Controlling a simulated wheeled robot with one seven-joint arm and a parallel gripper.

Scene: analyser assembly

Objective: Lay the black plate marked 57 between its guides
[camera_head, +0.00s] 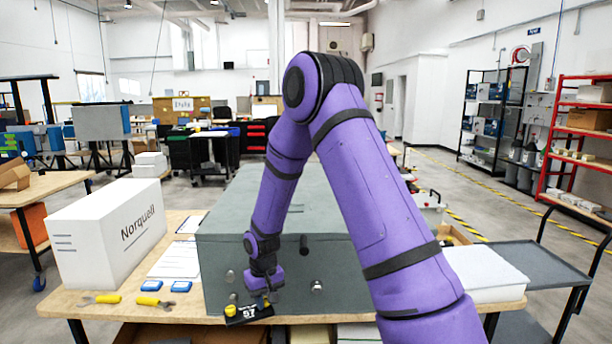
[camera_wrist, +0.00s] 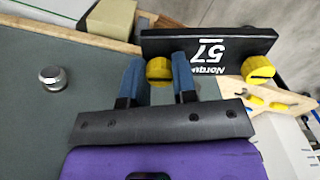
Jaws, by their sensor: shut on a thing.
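The black plate marked 57 (camera_head: 247,314) is off the front of the grey analyser housing (camera_head: 262,258), low near the table's front edge. In the wrist view the plate (camera_wrist: 210,46) shows white "57" upside down and two yellow knobs. My gripper (camera_wrist: 160,63) has its blue fingers on either side of one yellow knob (camera_wrist: 160,71) and is shut on it, holding the plate. The other yellow knob (camera_wrist: 258,70) is free. In the head view my gripper (camera_head: 264,298) is beside the plate's right part. I cannot make out the guides.
Silver knobs (camera_head: 317,286) stick out of the housing's front. Yellow-handled tools (camera_head: 155,302) and blue pads (camera_head: 151,286) lie on the table (camera_head: 70,306) to the left, near a white Norquell box (camera_head: 108,236). A grey cart (camera_head: 545,268) stands at the right.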

